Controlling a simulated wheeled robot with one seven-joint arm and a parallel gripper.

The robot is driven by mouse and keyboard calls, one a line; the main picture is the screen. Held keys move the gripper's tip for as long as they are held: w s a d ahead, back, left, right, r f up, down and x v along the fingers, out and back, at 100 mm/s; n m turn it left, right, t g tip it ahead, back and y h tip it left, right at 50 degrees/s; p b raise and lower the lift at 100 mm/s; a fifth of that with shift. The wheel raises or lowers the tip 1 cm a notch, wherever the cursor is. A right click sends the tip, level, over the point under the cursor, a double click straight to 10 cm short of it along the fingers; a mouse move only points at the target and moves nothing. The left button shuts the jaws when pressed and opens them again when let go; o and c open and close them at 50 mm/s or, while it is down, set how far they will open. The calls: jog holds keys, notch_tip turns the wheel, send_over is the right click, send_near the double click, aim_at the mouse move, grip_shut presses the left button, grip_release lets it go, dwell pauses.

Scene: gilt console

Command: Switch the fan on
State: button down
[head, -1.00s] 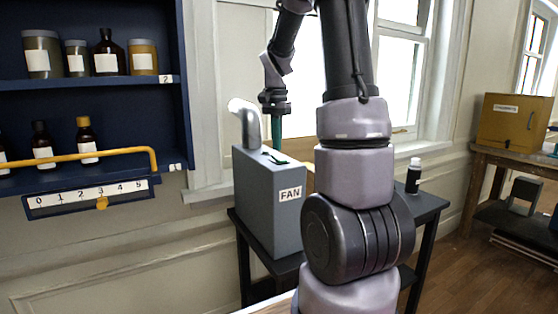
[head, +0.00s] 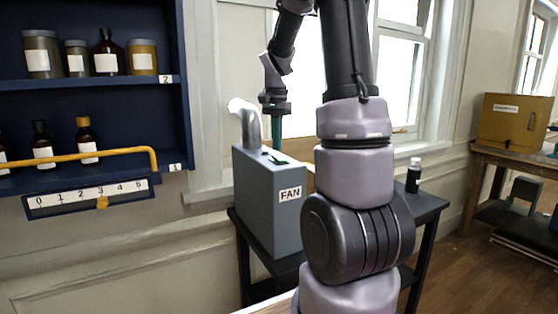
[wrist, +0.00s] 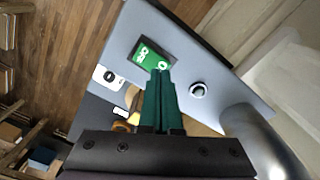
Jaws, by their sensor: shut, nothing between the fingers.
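The fan is a grey box (head: 268,208) with a FAN label on its front and a bent silver pipe (head: 245,122) on top. A green rocker switch (wrist: 147,52) with white markings is set in its top face. It also shows small in the head view (head: 273,159). My gripper (wrist: 160,73) has its green fingers shut together and empty. It points down over the box, with the fingertips at the near end of the switch and partly hiding it. I cannot tell whether they touch it. In the head view, my gripper (head: 277,147) is just above the box top.
A round light-rimmed fitting (wrist: 198,90) is on the box top beside the switch. The box stands on a dark table (head: 424,205) with a dark bottle (head: 413,178) at right. A blue shelf (head: 110,83) with jars and a yellow rail is at left. A window is behind.

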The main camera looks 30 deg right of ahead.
aim_at(277, 155)
jog(key=shift+f, duration=0.95)
dwell(0.4)
jog(key=shift+r, duration=3.5)
